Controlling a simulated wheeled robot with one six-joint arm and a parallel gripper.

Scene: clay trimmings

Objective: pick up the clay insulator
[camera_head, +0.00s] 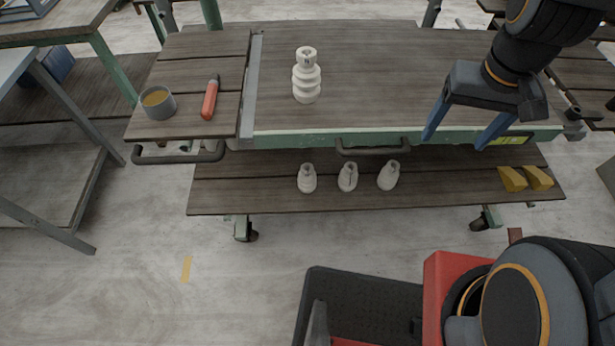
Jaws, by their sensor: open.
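A white ribbed clay insulator (306,80) stands upright on the wooden top of the work cart, left of the middle. My gripper (455,142) is open and empty at the right, its two blue fingers spread and pointing down near the cart's front edge. It is well to the right of the insulator and apart from it. Three smaller white clay pieces stand in a row on the lower shelf: a left one (307,178), a middle one (348,177) and a right one (389,175). Nothing hides the upper insulator.
A grey cup (158,102) with yellowish contents and a red-handled tool (210,98) are on the cart's left section, beyond a raised metal strip (250,85). Yellow wedges (525,178) lie on the lower shelf. A handle (373,149) juts from the front edge. The top right of the insulator is clear.

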